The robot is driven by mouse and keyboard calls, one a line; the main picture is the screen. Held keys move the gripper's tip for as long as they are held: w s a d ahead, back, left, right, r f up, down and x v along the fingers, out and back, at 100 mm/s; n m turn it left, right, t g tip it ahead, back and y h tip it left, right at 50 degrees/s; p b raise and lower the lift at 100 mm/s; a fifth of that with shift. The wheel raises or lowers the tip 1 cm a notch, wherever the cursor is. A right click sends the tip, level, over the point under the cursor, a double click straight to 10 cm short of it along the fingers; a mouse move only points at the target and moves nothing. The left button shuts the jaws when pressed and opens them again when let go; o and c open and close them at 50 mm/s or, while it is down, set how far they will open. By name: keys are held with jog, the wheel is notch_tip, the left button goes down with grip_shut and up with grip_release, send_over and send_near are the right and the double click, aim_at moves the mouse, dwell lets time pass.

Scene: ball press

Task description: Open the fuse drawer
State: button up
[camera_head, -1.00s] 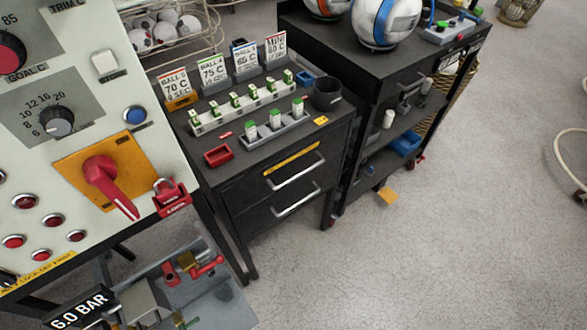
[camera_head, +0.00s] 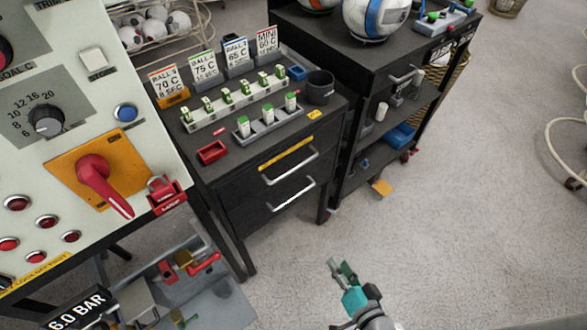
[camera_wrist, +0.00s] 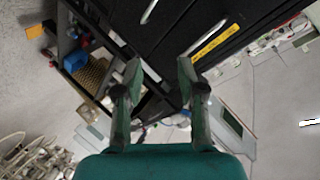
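A black cabinet (camera_head: 235,190) has two drawers with silver bar handles, both flush with its front. The upper drawer carries a yellow label (camera_head: 287,154) with unreadable text above its handle (camera_head: 291,168); the lower handle (camera_head: 281,195) is beneath. In the wrist view the yellow label (camera_wrist: 216,42) and the upper handle (camera_wrist: 209,38) lie beyond my fingertips. My gripper (camera_head: 341,268) is in front of and below the drawers, apart from the handles. Its two fingers (camera_wrist: 158,68) are spread, with nothing between them.
Fuse racks (camera_head: 235,102), a red tray (camera_head: 212,152) and a dark cup (camera_head: 320,87) stand on the cabinet top. A control panel (camera_head: 75,130) with a red lever is at the left. A shelf cart (camera_head: 345,55) with balls stands at the right.

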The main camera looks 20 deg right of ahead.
jog(key=w+m+y, duration=0.2)
jog(key=w+m, duration=0.1)
jog(key=w, duration=0.7)
jog(key=m+t+y, duration=0.1)
jog(key=m+y, duration=0.1)
jog(key=y, duration=0.1)
send_near(293, 168)
jog(key=x, duration=1)
jog(key=shift+f, duration=0.35)
grip_shut()
